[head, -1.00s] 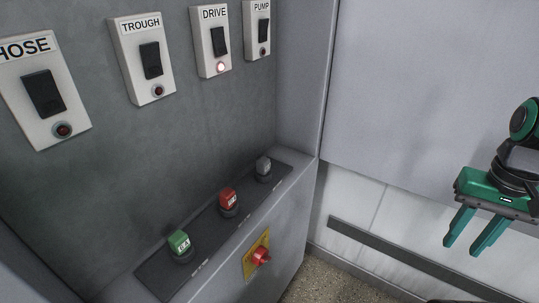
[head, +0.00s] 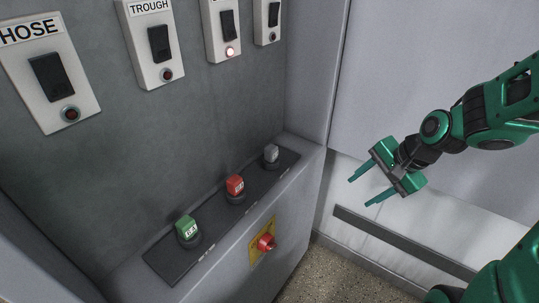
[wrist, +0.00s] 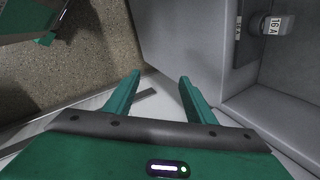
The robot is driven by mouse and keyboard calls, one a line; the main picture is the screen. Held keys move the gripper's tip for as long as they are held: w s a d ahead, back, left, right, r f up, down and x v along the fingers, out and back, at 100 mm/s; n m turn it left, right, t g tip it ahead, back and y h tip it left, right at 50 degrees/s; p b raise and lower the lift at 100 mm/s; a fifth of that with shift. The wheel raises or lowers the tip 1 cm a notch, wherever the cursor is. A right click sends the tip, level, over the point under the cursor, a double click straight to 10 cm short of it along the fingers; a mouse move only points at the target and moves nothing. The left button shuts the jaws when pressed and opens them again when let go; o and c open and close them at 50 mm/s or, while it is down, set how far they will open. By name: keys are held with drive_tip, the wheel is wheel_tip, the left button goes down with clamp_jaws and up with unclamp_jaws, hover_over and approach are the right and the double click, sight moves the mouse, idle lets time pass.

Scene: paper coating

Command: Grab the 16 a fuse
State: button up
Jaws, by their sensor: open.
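The grey fuse (head: 271,153) stands at the far right end of the dark strip (head: 165,265) on the cabinet ledge. In the wrist view the fuse (wrist: 275,25) is at the top right and its label reads 16 A. The red fuse (head: 235,185) and the green fuse (head: 187,228) stand in the same row; their labels are too small to read surely. My gripper (head: 358,192) is open and empty, to the right of the ledge and apart from the grey fuse. Its two fingers (wrist: 160,75) also show in the wrist view.
Switches labelled HOSE (head: 52,75) and TROUGH (head: 158,45) are on the back panel, with two more to their right. The third switch's lamp (head: 229,51) is lit. A red knob (head: 266,243) on a yellow plate juts from the cabinet front. A side wall (head: 305,80) rises near the grey fuse.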

drive_tip(key=w+a+m+t+y, duration=0.2)
drive_tip(key=w+a+m+y, duration=0.35)
drive_tip(key=a, duration=0.75)
drive_tip(key=m+t+y, duration=0.2)
drive_tip(key=m+t, duration=0.1)
drive_tip(key=m, duration=0.5)
approach(274, 151)
drive_tip(key=x, duration=0.5)
drive_tip(key=shift+d+f, duration=0.15)
drive_tip(key=x, duration=0.5)
drive_tip(key=shift+w, duration=0.1)
drive_tip(key=shift+x, duration=2.85)
drive_tip(key=shift+w+r, duration=0.1)
drive_tip(key=shift+r, duration=0.1)
drive_tip(key=c, duration=1.1)
